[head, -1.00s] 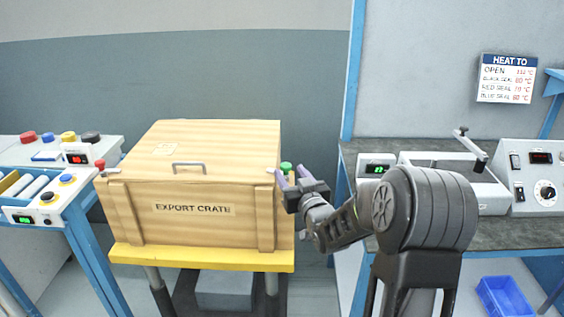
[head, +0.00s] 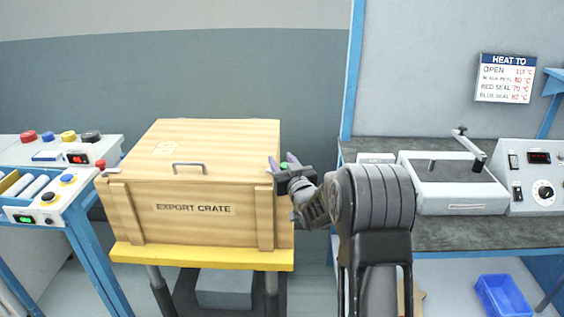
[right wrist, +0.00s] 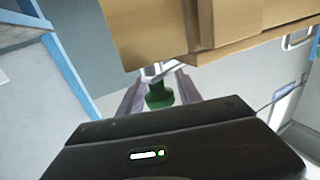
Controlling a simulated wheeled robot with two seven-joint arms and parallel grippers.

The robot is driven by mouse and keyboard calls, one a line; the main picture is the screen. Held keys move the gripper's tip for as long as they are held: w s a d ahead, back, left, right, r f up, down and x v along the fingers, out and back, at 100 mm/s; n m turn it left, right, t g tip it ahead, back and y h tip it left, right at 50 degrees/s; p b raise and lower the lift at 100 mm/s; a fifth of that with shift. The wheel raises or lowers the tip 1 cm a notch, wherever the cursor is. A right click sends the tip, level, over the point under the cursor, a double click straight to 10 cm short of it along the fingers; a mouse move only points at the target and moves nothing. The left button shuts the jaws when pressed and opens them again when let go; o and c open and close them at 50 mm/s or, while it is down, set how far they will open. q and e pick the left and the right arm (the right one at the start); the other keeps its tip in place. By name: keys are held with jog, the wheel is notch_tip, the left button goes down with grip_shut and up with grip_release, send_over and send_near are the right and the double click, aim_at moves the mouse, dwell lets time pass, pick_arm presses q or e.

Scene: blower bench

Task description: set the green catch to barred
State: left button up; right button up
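The wooden export crate (head: 190,190) stands closed on a yellow-topped stand. The green catch (right wrist: 158,96) is on the crate's right side; in the right wrist view its green knob lies between the two fingers. In the head view only a small bit of green (head: 284,165) shows behind my gripper. My right gripper (head: 282,161) is at the crate's front right corner, its purple fingers apart on either side of the knob. In the right wrist view a gap shows beside the knob. A red catch (head: 100,163) sits on the crate's left side. My left gripper is not in view.
A bench (head: 450,236) with a lidded grey box (head: 455,188) and a dial panel (head: 542,190) stands at the right. A blue bin (head: 503,295) is on the floor. A button console (head: 60,200) stands close to the crate's left.

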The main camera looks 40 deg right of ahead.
grip_shut()
jog(key=n+y+b, duration=0.1)
jog(key=b, duration=0.2)
jog(key=shift+f+y, duration=0.2)
jog(key=shift+y, duration=0.2)
jog(key=shift+a+r+n+t+y, duration=0.15)
jog(key=shift+n+t+y, duration=0.15)
jog(key=shift+n+y, duration=0.3)
jog(key=shift+y, duration=0.5)
jog(key=y, duration=0.1)
jog(key=n, duration=0.1)
jog(key=n+y, duration=0.1)
jog(key=shift+a+r+y, duration=0.25)
jog(key=shift+y, duration=0.05)
jog(key=shift+a+f+n+y+p, duration=0.1)
jog(key=shift+a+n+y+p, duration=0.25)
jog(key=shift+y, duration=0.25)
jog(key=shift+d, duration=0.1)
